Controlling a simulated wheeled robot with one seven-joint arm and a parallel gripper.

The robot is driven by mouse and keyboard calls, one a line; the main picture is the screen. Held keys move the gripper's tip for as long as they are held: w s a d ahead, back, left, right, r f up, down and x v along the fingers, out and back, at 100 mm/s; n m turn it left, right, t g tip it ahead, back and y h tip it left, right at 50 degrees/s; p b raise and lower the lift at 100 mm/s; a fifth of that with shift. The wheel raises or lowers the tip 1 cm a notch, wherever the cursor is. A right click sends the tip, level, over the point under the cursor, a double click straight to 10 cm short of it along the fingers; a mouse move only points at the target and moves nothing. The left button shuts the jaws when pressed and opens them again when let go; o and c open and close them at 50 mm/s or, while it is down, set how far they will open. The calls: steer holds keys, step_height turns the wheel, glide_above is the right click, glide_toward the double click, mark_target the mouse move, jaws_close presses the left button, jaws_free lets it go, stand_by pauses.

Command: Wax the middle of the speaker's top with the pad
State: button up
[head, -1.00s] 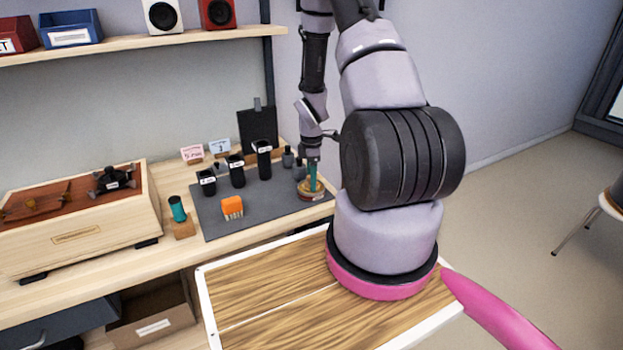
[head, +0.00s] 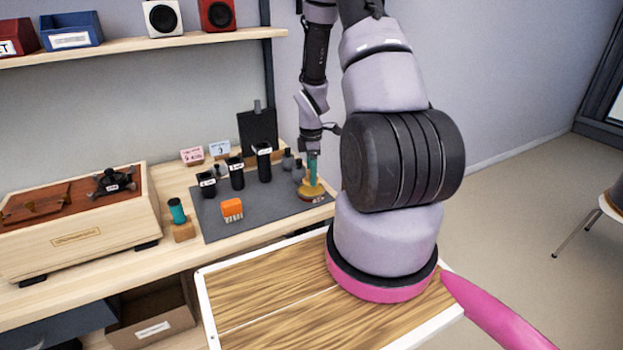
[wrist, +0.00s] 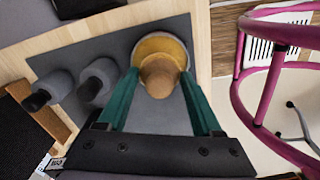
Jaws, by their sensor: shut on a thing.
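My gripper (head: 313,172) is shut on the knob of the pad, between its teal fingers, which also show in the wrist view (wrist: 160,78). The round pad (head: 311,189) has a golden disc and a tan knob (wrist: 158,76). It is at the right end of the grey mat, and a grey rim (wrist: 186,48) shows around the disc. I cannot tell whether it touches what is below it. The wooden cabinet (head: 75,239) at the left, with a reddish-brown top (head: 75,208), seems to be the speaker. A black several-armed piece (head: 113,181) and a brown piece (head: 38,204) lie on its top.
Several black canisters (head: 236,173) and an orange brush (head: 232,209) stand on the grey mat (head: 252,225). A teal-topped item (head: 178,212) stands between mat and cabinet. A shelf (head: 140,45) with bins and small speakers hangs above. My arm hides part of the bench's right side.

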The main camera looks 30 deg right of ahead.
steer(key=shift+r, duration=1.95)
